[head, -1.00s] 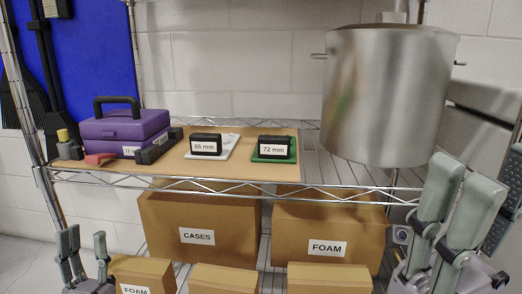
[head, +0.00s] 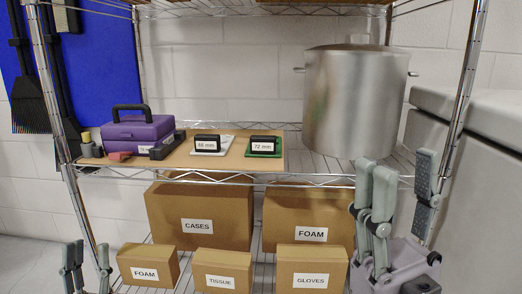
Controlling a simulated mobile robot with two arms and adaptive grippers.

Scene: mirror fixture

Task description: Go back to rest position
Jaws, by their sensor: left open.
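My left gripper (head: 87,250) is at the bottom left corner, in front of the rack's left post. Its grey fingers point up and stand apart, with nothing between them. My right gripper (head: 402,168) is larger in view at the lower right, in front of the rack's right end. Its fingers point up, with a gap between the left ones and the dark-padded right one. I see nothing held in it. Both wrists are cut off or partly hidden at the lower edge.
A wire rack (head: 325,180) fills the view. Its shelf bears a purple case (head: 135,133), a 66 mm block (head: 207,144), a 72 mm block (head: 264,144) and a steel pot (head: 352,100). Labelled cardboard boxes (head: 200,215) stand below. A white appliance (head: 485,170) is at right.

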